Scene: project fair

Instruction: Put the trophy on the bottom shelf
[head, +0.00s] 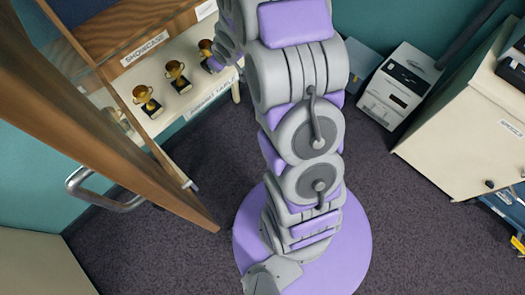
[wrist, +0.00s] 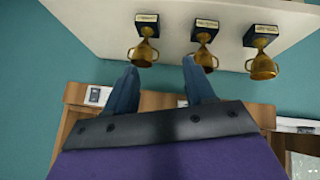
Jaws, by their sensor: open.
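Several gold cup trophies with black bases stand in a row on a cream shelf (head: 207,83) in the head view: a near one (head: 148,103), a middle one (head: 177,76) and a far one (head: 206,48). Another shows dimly behind glass. My gripper (head: 214,63) is beside the far trophy, partly hidden by my arm. In the wrist view, which is upside down, my gripper (wrist: 158,63) is open. The far trophy (wrist: 145,52) appears near and between its fingertips, its depth unclear. The middle trophy (wrist: 204,60) is just right of the right finger.
A wood-framed glass door (head: 110,130) with a metal handle (head: 105,195) stands open at the left. A wooden board labelled SHOWCASE (head: 147,47) is above the trophies. A white box (head: 398,85) and a cream cabinet (head: 470,110) stand at the right. Carpet between is clear.

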